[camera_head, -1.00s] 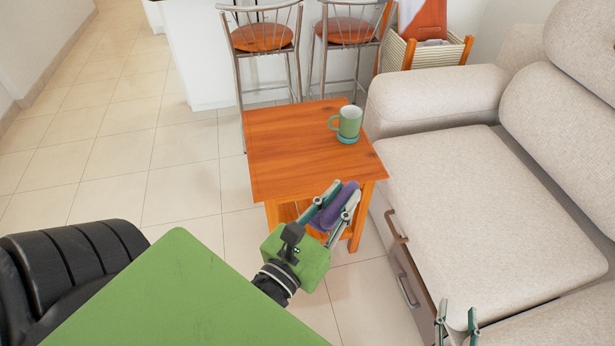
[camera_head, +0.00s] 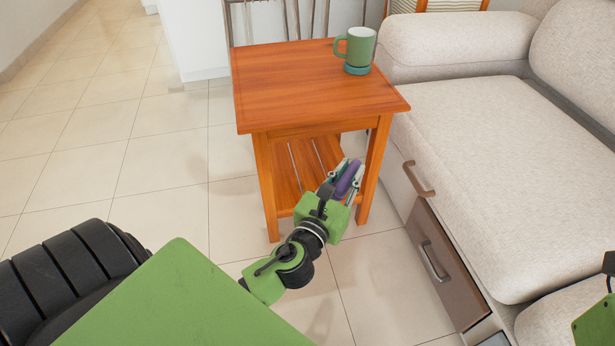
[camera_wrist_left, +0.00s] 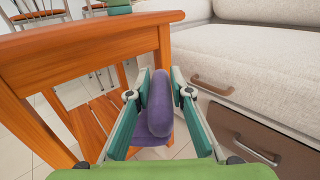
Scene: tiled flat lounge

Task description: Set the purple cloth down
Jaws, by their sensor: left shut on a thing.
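The purple cloth (camera_head: 347,181) is between the fingers of my left gripper (camera_head: 347,178), which is shut on it. In the left wrist view the folded cloth (camera_wrist_left: 160,105) stands upright between the two green and grey fingers (camera_wrist_left: 155,95). The gripper is below the level of the wooden side table's top (camera_head: 310,85), close to its front right leg. The table has a slatted lower shelf (camera_head: 297,170). A small part of my right arm or gripper (camera_head: 597,320) shows at the right edge; its fingers cannot be made out.
A beige sofa (camera_head: 460,140) with drawers (camera_head: 440,260) stands close on the right. Tiled floor (camera_head: 150,170) is clear on the left.

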